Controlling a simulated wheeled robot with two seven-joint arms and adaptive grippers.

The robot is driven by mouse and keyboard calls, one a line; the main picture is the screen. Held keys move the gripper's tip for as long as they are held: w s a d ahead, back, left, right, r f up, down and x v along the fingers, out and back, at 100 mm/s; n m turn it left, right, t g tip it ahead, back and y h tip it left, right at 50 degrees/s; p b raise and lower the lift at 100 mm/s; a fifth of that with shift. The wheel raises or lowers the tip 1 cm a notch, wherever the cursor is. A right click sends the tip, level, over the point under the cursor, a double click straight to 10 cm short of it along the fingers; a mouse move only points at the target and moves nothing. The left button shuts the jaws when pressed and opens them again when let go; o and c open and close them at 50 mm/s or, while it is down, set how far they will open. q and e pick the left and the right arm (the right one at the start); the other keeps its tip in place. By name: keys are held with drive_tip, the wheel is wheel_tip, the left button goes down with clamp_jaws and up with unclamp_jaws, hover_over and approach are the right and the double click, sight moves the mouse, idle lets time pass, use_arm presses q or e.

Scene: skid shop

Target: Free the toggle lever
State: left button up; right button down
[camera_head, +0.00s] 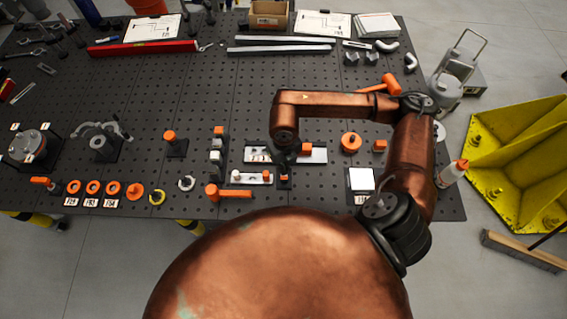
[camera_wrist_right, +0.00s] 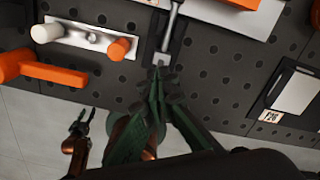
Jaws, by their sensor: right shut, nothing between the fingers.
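In the right wrist view a slim grey metal lever (camera_wrist_right: 170,36) lies along a dark base plate and ends in a small pale block (camera_wrist_right: 161,60). I take it for the toggle lever. My right gripper (camera_wrist_right: 160,74) has its green fingers together and empty, with the tips at or just short of that block; contact cannot be told. In the head view the right gripper (camera_head: 284,166) is over the same spot and its wrist hides much of the lever. My left gripper (camera_wrist_right: 82,120) shows small in the wrist view, fingers apart and empty, beyond the table edge.
An orange handle (camera_head: 230,193) is near the front edge. An orange disc (camera_head: 351,143) and a white-topped box (camera_head: 360,180) stand to the right.

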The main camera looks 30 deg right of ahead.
drive_tip(key=shift+w+d, duration=0.1)
drive_tip(key=shift+w, duration=0.05)
drive_tip(key=shift+w+d+b, duration=0.2)
drive_tip(key=shift+w+b, duration=0.05)
drive_tip(key=shift+b, duration=0.1)
drive_tip(key=shift+w, duration=0.15)
wheel_tip(320, 180, up, 7)
drive_tip(key=p, duration=0.3)
idle(0.3)
idle(0.4)
